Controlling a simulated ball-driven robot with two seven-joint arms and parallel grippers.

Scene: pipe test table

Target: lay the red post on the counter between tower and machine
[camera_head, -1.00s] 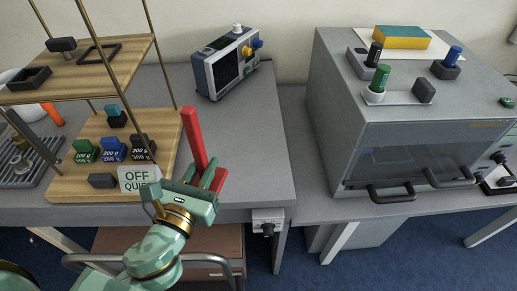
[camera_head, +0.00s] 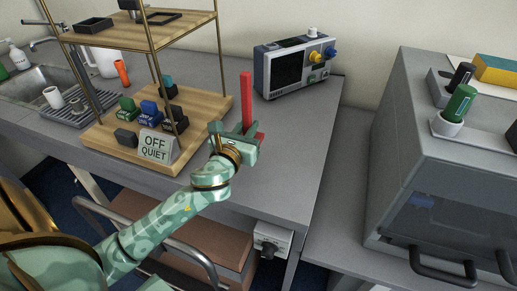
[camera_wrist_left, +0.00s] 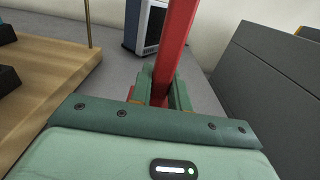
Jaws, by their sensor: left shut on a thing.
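The red post (camera_head: 246,98) stands nearly upright above the grey counter (camera_head: 285,140), just right of the wooden shelf tower (camera_head: 105,138). My left gripper (camera_head: 243,136) is shut on its lower part. In the left wrist view the red post (camera_wrist_left: 176,42) rises between the two green fingers (camera_wrist_left: 163,92) and leans slightly to the right. A short red part (camera_head: 260,137) shows beside the fingers. Whether the post's foot touches the counter is hidden. The grey machine (camera_head: 440,160) is at the right. My right gripper is not in view.
A grey instrument with a screen (camera_head: 293,65) stands at the back of the counter. An OFF QUIET sign (camera_head: 157,146) and several weights (camera_head: 150,112) are on the tower's lower board. Clear counter lies right of the gripper, up to the counter's edge.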

